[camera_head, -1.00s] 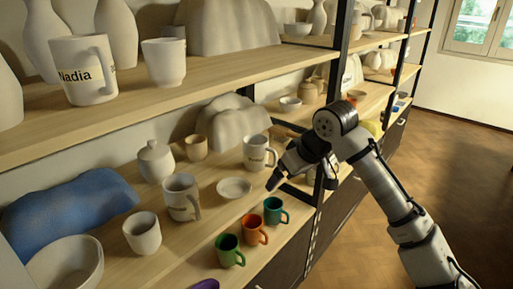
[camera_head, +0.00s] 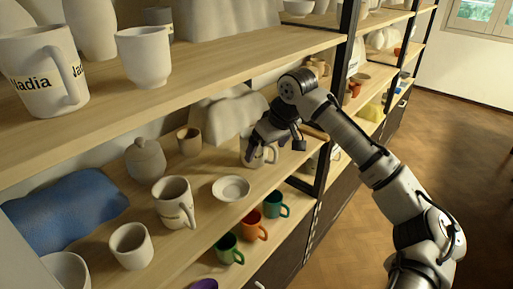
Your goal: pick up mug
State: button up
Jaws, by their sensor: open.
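A pale mug (camera_head: 247,151) with lettering stands upright towards the right end of the middle shelf, partly hidden by my gripper. My gripper (camera_head: 263,153) is open and right at this mug, with its dark fingers over the mug's near side; I cannot tell whether they touch it. Another pale mug (camera_head: 173,201) with a handle and lettering stands on the same shelf, nearer and to the left. A larger white mug (camera_head: 45,75) reading "Nadia" stands on the upper shelf. Teal (camera_head: 274,206), orange (camera_head: 253,226) and green (camera_head: 227,249) mugs stand below the middle shelf's front edge.
A shallow dish (camera_head: 231,188), a handleless cup (camera_head: 131,246), a lidded jar (camera_head: 146,160) and a small tan cup (camera_head: 189,142) share the middle shelf. A dark upright post (camera_head: 329,160) stands just right of my gripper. The upper shelf (camera_head: 215,80) overhangs. The floor at right is open.

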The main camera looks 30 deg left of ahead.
jog(key=shift+w+a+r, duration=0.1)
jog(key=shift+w+a, duration=0.05)
jog(key=shift+a, duration=0.45)
jog(key=a, duration=0.1)
jog(key=a+p, duration=0.1)
jog(key=a, duration=0.1)
jog(key=shift+w, duration=0.4)
jog(key=shift+p+x, duration=0.5)
jog(key=shift+x, duration=0.6)
jog(key=shift+w+a+f, duration=0.1)
jog(key=shift+a+f, duration=0.1)
jog(key=shift+f, duration=0.3)
jog(key=c, duration=1.2)
jog(key=shift+r, duration=0.1)
